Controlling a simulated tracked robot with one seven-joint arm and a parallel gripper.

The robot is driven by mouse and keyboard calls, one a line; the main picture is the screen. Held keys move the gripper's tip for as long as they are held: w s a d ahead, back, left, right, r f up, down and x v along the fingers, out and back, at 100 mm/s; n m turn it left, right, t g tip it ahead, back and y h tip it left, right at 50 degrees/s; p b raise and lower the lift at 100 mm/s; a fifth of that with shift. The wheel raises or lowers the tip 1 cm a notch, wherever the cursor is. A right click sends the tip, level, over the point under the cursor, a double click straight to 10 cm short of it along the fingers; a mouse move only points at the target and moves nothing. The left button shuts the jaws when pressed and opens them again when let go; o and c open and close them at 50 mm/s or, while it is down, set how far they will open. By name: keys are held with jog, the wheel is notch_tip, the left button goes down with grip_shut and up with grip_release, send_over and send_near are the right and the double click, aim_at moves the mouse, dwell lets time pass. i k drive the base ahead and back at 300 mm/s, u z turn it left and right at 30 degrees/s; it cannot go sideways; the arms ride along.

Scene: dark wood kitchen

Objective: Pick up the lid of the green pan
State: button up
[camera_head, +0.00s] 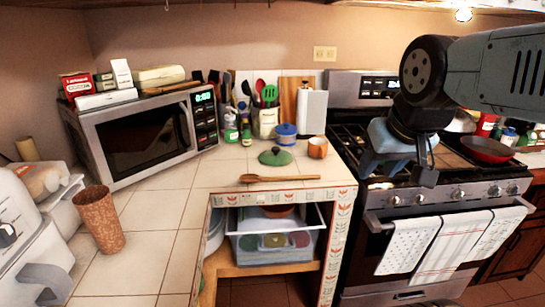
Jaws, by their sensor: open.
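A round green lid (275,157) with a dark knob on top lies on the tiled counter, left of the stove. It lies apart from the things around it. No green pan body can be made out. My gripper (399,172) is open, hangs from my arm at the right and points down in front of the stove. It appears empty and is to the right of the lid, apart from it.
A wooden spoon (280,178) lies in front of the lid. A small copper-coloured cup (318,148) and a blue-lidded jar (286,134) stand close by. The microwave (140,130) is at left, a brown tumbler (99,220) front left. A red pan (487,150) sits on the stove.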

aim_at(275, 156)
jog(key=i, duration=1)
